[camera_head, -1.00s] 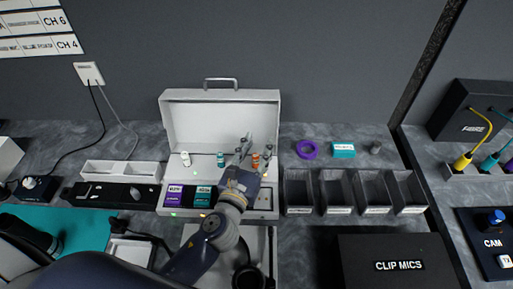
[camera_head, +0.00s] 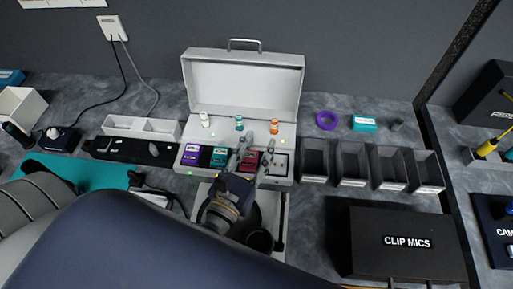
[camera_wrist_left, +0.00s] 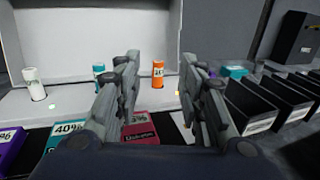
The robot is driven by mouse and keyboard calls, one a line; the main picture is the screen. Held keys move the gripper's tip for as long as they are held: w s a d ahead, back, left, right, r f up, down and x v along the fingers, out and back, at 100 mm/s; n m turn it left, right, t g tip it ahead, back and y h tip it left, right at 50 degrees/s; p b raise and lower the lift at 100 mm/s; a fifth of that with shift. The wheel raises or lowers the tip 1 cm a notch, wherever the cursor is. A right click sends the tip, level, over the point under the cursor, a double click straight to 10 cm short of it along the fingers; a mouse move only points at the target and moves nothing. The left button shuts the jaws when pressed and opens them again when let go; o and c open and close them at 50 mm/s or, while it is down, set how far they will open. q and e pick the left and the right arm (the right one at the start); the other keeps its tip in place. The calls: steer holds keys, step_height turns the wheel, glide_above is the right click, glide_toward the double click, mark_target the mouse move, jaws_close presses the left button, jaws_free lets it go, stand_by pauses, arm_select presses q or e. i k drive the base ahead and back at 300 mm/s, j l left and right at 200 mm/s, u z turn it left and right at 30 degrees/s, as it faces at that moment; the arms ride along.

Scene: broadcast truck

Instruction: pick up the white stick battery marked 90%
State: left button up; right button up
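The white stick battery (camera_head: 205,119) stands upright at the left of the back row in the open white case (camera_head: 240,85). It also shows at the left in the left wrist view (camera_wrist_left: 34,84); its marking is too small to read. A teal stick (camera_head: 239,123) and an orange stick (camera_head: 274,127) stand to its right. My left gripper (camera_head: 259,147) is open and empty above the case's front part, near the red block (camera_head: 250,160), right of and nearer than the white stick. In the left wrist view, the orange stick shows between its open fingers (camera_wrist_left: 160,62). My right gripper is out of view.
Purple (camera_head: 190,154) and teal (camera_head: 219,155) blocks lie in the case's front row. Dark bins (camera_head: 352,165) stand right of the case, with a CLIP MICS box (camera_head: 405,242) in front. A black strip (camera_head: 130,150) and white tray (camera_head: 140,127) lie left.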

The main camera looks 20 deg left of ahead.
mark_target(204, 114)
steer(key=k, duration=1.5)
